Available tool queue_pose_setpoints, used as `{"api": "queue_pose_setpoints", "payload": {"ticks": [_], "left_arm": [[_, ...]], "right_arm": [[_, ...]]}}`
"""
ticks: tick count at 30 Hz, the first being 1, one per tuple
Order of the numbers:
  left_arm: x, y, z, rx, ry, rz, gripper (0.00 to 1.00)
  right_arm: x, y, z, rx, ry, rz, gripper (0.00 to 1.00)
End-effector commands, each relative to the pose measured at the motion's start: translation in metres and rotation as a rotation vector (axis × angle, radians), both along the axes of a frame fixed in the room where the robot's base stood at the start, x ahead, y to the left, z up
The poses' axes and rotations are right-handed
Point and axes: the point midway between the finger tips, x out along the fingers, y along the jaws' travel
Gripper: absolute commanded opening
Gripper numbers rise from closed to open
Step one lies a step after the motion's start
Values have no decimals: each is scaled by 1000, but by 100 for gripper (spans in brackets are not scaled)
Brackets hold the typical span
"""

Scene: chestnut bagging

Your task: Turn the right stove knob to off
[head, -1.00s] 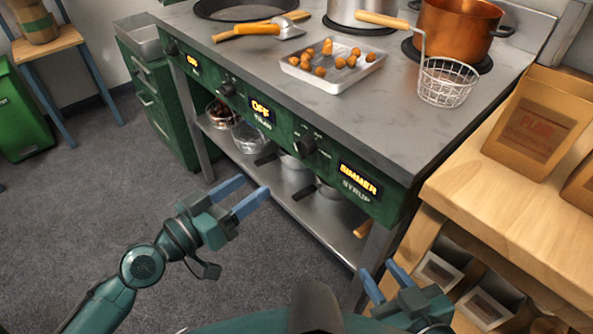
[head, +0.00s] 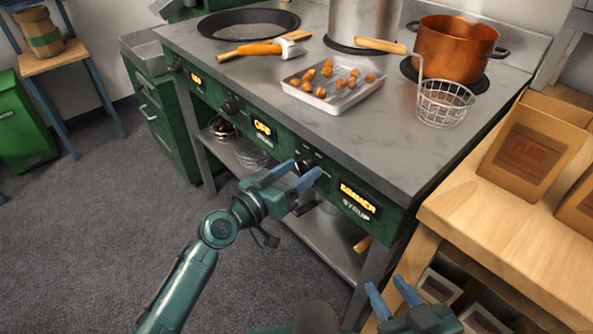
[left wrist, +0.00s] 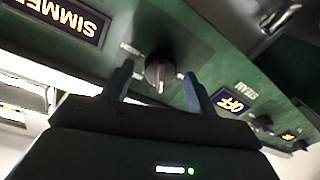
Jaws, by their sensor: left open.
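The right stove knob (head: 308,162) is a dark round knob on the green front panel, left of the lit display (head: 359,197) that reads SIMMER above the word SYRUP. My left gripper (head: 301,172) is open just in front of this knob and partly covers it. In the left wrist view the knob (left wrist: 160,72) shows between the two blue fingers, a little beyond their tips, and the SIMMER display (left wrist: 62,18) appears upside down. I cannot tell whether the fingers touch it. My right gripper (head: 388,290) is open and empty at the bottom right.
The middle display (head: 263,129) reads OFF, with its own knob (head: 232,104) to the left. On the stove stand a copper pot (head: 454,47), a wire basket (head: 443,104) and a tray of chestnuts (head: 320,101). A wooden table (head: 455,205) with paper bags borders the right.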

Motion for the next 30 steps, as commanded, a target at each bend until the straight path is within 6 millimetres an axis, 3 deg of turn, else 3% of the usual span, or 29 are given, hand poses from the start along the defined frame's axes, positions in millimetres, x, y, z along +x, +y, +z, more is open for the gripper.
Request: {"api": "queue_pose_setpoints", "payload": {"ticks": [6,22,30], "left_arm": [[0,0,0,0,0,0,58],[0,0,0,0,0,1,14],[0,1,0,-17,18,1,13]], "right_arm": [[0,0,0,1,0,-1,36],[0,-1,0,0,-1,-1,36],[0,-1,2,2,0,-3,36]]}}
